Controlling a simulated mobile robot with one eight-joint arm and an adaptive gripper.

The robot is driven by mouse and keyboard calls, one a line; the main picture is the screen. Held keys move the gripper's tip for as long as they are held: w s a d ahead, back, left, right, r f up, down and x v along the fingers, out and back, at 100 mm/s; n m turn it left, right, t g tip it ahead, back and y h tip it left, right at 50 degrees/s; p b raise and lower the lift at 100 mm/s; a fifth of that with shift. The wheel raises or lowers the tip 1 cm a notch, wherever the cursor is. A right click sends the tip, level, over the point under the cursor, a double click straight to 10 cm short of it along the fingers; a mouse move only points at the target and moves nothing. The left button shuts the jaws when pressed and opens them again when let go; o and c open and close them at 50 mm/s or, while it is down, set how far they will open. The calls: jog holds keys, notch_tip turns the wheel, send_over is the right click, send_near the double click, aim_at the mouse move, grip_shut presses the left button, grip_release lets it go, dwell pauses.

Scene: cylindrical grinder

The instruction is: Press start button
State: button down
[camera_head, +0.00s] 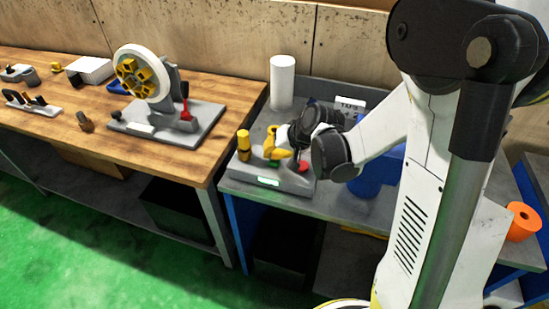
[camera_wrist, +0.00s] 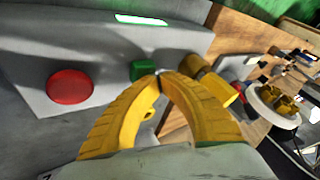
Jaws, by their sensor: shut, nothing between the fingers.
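The grey control box (camera_head: 285,185) stands on the grey table and carries a green button (camera_head: 273,163), a red button (camera_head: 303,166) and a lit green-white display (camera_head: 268,182). In the wrist view the green button (camera_wrist: 143,70) sits just left of my gripper's fingertips, and the red button (camera_wrist: 70,86) is farther left. My gripper (camera_wrist: 160,76) has its two yellow fingers shut with nothing between them. In the head view my gripper (camera_head: 272,152) is just above the green button. I cannot tell whether the tips touch it.
A yellow knob post (camera_head: 243,145) stands on the box's left end, close beside my fingers in the wrist view (camera_wrist: 208,78). A white cylinder (camera_head: 282,82) stands behind. The wooden bench (camera_head: 60,135) at left holds a grinding wheel fixture (camera_head: 145,72).

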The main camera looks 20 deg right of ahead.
jog(key=shift+r+p, duration=0.65)
jog(key=shift+r, duration=0.3)
jog(key=shift+r+p, duration=1.9)
jog(key=shift+r, duration=0.6)
